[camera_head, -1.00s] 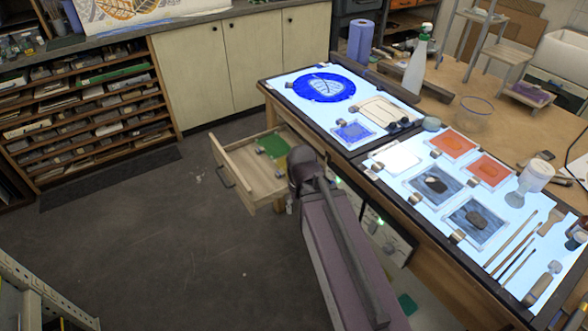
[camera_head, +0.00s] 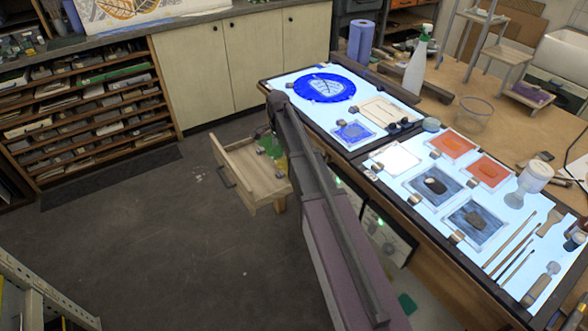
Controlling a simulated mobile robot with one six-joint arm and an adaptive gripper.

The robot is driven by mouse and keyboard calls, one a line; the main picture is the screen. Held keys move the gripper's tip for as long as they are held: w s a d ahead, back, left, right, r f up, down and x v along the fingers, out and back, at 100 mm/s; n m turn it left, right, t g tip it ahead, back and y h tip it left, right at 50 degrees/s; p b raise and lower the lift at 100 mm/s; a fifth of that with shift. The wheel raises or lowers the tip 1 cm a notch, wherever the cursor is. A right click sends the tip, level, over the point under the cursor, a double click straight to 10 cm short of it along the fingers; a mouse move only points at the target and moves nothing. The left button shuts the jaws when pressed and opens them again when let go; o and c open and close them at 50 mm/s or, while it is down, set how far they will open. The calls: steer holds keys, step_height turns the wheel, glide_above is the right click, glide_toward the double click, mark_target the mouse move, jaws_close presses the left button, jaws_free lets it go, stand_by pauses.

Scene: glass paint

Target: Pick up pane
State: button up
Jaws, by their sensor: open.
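A green glass pane (camera_head: 280,161) lies in the open wooden drawer (camera_head: 254,185), partly hidden by my arm. A small grey clip-like piece (camera_head: 261,150) is at its left edge. My gripper (camera_head: 264,133) is over the back of the drawer, beside the light table's left edge. It is small, dark and mostly hidden by my own arm, and I see nothing held in it. Other panes lie on the lit table: a blue one (camera_head: 353,132), a white one (camera_head: 395,157), two orange ones (camera_head: 452,145) (camera_head: 489,170) and two grey-blue ones (camera_head: 433,185) (camera_head: 475,222).
The light table (camera_head: 372,149) runs along the right, close to my arm. It carries a round blue leaf piece (camera_head: 324,87), brushes (camera_head: 510,240) and a jar (camera_head: 536,178). A spray bottle (camera_head: 417,62) stands behind. The floor left of the drawer is clear.

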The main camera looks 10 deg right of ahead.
steer(key=shift+w+m, duration=0.4)
steer(key=shift+w, duration=0.3)
steer(key=b, duration=0.9)
glide_above(281, 172)
step_height(281, 172, down, 9)
steer(key=shift+a+r, duration=0.1)
steer(key=shift+r, duration=0.1)
steer(key=shift+f, duration=0.1)
steer(key=shift+f+b, duration=2.45)
steer(key=shift+f, duration=0.05)
jaws_close()
